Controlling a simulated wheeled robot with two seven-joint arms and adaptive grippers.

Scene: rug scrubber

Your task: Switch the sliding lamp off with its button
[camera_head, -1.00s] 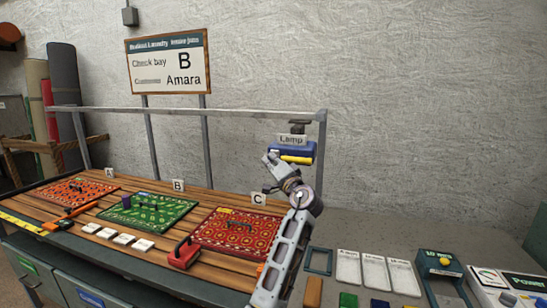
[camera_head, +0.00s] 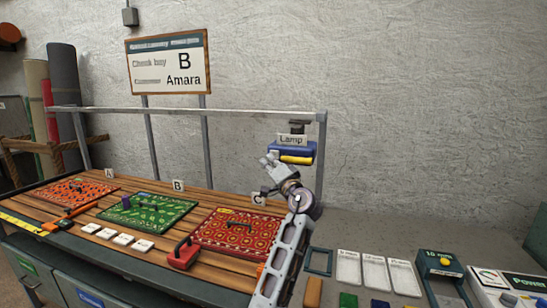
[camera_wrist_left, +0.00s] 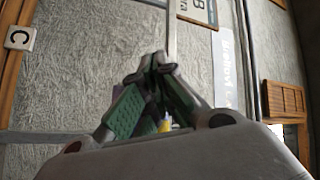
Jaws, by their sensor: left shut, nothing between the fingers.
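The sliding lamp (camera_head: 304,149) is a blue box with a yellow strip (camera_head: 296,160) on its lower front. It hangs at the right end of the grey rail under a "Lamp" label (camera_head: 291,140). I cannot make out its button or tell whether it is lit. My left gripper (camera_head: 268,164) is just below and left of the lamp, seemingly apart from it. In the left wrist view, the left gripper's green-padded fingers (camera_wrist_left: 151,65) are shut and empty. A small yellow patch (camera_wrist_left: 165,125) shows behind them. My right gripper is not in view.
The grey rail (camera_head: 220,111) runs above the bench. Rugs lie below: orange (camera_head: 70,190), green (camera_head: 165,215) and red (camera_head: 215,242). The wall right of the lamp is clear.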

